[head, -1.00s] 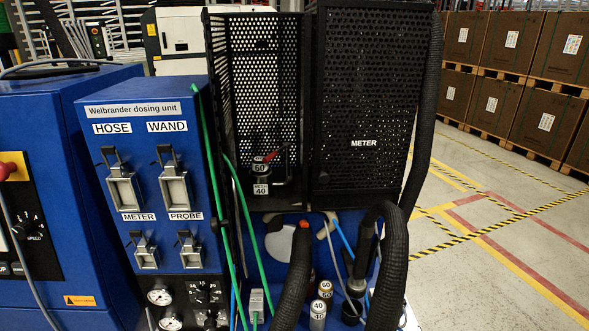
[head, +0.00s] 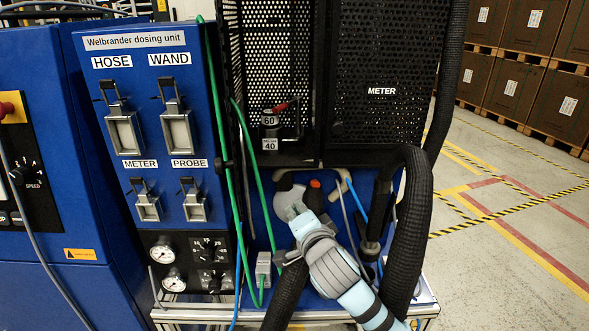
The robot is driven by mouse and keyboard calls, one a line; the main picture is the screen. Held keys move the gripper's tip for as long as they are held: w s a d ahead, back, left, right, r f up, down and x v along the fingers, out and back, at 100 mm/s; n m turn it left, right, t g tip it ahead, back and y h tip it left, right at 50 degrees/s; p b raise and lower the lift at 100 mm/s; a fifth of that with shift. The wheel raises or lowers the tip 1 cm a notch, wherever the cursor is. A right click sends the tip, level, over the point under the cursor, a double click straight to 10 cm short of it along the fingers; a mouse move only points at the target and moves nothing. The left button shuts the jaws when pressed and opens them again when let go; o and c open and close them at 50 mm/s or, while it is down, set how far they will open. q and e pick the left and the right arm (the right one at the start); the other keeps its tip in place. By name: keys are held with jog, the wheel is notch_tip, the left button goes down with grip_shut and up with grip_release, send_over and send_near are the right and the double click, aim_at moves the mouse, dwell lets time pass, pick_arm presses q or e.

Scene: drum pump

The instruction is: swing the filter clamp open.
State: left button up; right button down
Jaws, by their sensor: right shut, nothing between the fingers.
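A small filter unit with a red-handled lever (head: 283,106) sits inside the perforated black cage, above labels 60 and 40. The lever looks like the filter clamp, but its exact state is too small to tell. My right arm reaches in from the lower right, in front of the blue lower panel. My left gripper is not in view.
A perforated METER door (head: 382,120) stands right of the filter unit. Thick black hoses (head: 411,230) and green cables (head: 254,170) hang close to my arm. The blue dosing unit (head: 150,60) with its latches is on the left. Open floor lies at right.

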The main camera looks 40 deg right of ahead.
notch_tip(320, 180, up, 17)
jog(key=s+d+m+t+h, duration=0.1)
jog(key=m+t+h, duration=0.1)
jog(key=m+t, duration=0.2)
jog(key=m, duration=0.3)
jog(key=shift+s+f+m+h, duration=0.2)
jog(key=shift+m+h, duration=0.1)
jog(key=shift+m, duration=0.1)
jog(key=p, duration=0.1)
send_near(287, 105)
jog(key=x, duration=0.3)
jog(key=f+x, duration=0.1)
jog(key=x, duration=0.1)
jog(key=shift+d, duration=0.3)
